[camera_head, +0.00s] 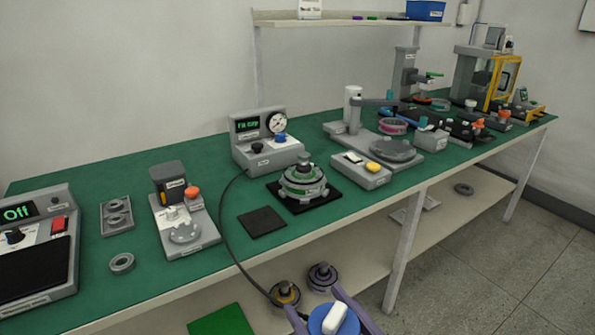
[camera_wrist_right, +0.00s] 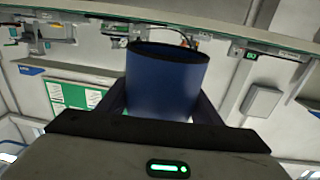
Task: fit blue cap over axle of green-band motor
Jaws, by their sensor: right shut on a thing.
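The green-band motor (camera_head: 303,183) stands upright on a black pad (camera_head: 327,201) near the front edge of the green bench, its dark axle (camera_head: 303,161) pointing up. My right gripper (camera_head: 326,306) is shut on the blue cap (camera_head: 318,322), at the bottom of the head view, in front of and below the bench edge, apart from the motor. The cap has a white bar (camera_head: 335,317) on top. In the right wrist view the cap (camera_wrist_right: 165,85) is a dark blue cylinder between the fingers. My left gripper is not in view.
Behind the motor stands a grey gauge box (camera_head: 265,145) with a black cable. Yellow-band (camera_head: 285,293) and purple-band (camera_head: 322,276) motors sit on the lower shelf.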

